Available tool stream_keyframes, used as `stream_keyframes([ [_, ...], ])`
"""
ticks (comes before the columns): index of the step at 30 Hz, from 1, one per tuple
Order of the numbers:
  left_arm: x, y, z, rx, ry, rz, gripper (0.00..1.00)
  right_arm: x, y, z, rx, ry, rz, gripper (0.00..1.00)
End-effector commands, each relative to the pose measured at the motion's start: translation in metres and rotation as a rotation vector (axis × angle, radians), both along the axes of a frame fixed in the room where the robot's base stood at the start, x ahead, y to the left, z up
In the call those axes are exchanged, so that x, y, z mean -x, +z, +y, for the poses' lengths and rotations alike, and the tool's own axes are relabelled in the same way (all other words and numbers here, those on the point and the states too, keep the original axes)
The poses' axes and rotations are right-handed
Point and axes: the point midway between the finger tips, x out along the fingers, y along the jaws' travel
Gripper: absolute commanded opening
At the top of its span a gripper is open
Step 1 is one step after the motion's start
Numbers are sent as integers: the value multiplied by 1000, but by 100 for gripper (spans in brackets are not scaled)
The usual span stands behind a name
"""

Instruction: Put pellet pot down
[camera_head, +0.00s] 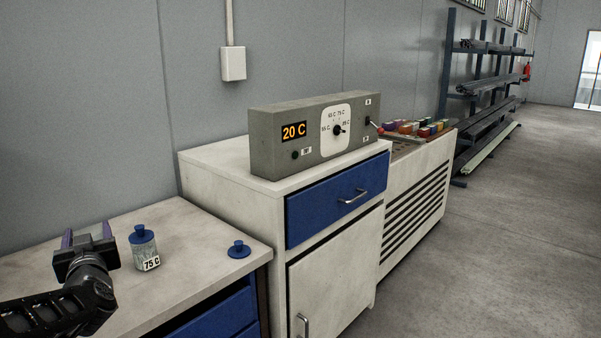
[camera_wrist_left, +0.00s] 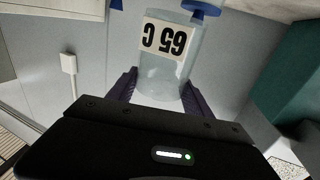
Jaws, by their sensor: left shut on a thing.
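My left gripper (camera_head: 87,236) is at the left of the white bench top (camera_head: 190,228). In the left wrist view its two dark purple fingers (camera_wrist_left: 160,92) are shut on a clear pellet pot (camera_wrist_left: 165,75) with a 65 C label. That view is upside down, so the pot is upright. It looks open at the top and I see no pellets in it. The head view does not show this pot clearly, and I cannot tell whether it touches the bench. My right gripper is not in view.
A pot with a blue lid and 75 C label (camera_head: 145,250) stands just right of my left gripper. A loose blue lid (camera_head: 239,250) lies further right. A control box (camera_head: 310,135) reading 20 C sits on the taller cabinet (camera_head: 235,165). Bench space between pot and lid is clear.

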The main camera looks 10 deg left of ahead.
Motion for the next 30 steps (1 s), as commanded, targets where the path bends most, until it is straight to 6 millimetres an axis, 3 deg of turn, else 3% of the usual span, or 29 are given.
stream_keyframes([
  [5,-18,-21,-45,5,-93,10,0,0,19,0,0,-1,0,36],
  [8,-31,-37,-88,7,-187,13,0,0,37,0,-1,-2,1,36],
  [15,-44,-84,-229,10,-478,13,0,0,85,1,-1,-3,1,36],
  [18,-39,-102,-276,10,-571,11,0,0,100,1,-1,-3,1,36],
  [24,-33,-119,-321,4,-655,6,0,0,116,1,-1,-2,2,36],
  [30,-34,-118,-330,0,-671,3,0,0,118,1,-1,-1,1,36],
])
